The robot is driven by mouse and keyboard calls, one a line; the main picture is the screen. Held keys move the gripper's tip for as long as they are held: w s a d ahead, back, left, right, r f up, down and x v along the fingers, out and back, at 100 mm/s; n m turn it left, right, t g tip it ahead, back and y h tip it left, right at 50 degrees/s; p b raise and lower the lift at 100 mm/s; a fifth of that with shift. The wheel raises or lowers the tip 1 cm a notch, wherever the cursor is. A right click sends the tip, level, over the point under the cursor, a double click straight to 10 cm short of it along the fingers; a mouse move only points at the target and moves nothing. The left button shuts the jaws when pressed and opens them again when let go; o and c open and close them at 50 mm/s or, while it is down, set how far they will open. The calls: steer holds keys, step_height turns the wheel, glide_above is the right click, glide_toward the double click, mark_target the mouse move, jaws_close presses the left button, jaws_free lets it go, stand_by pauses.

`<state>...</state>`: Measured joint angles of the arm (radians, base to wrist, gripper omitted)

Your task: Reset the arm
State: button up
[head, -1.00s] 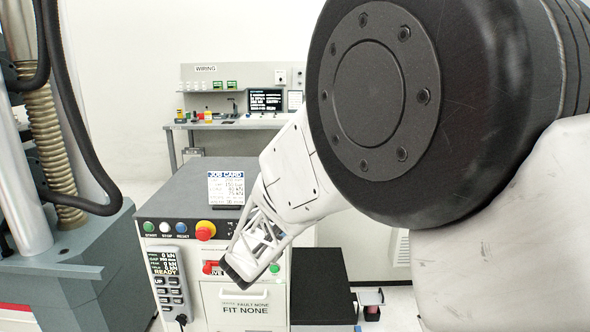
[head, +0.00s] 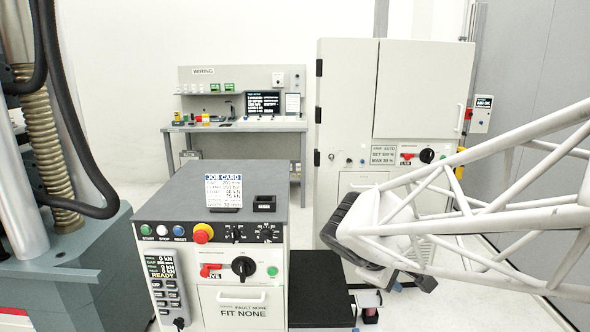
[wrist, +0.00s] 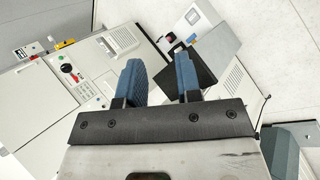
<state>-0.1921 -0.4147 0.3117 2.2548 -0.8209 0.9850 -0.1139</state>
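My arm shows in the head view as a white lattice link coming in from the right, with a dark end piece in front of the tall grey cabinet (head: 345,100). My gripper shows clearly in the wrist view (wrist: 157,66): its two blue ribbed fingers stand apart with nothing between them. The fingers are hard to make out in the head view. The wrist view looks down past the fingers onto cabinet fronts and the pale floor.
A control console (head: 240,270) with buttons, knobs and a job card (head: 224,190) stands left of the arm. A dark low box (head: 318,285) is beside it. A testing machine (head: 70,270) is at far left. A wiring bench (head: 240,125) stands behind.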

steer(key=s+a+m+y, duration=0.1)
steer(key=s+m+y, duration=0.6)
steer(key=s, duration=1)
steer(key=shift+a+r+m+g, duration=0.2)
steer(key=shift+a+m+g, duration=0.1)
steer(key=shift+m, duration=0.8)
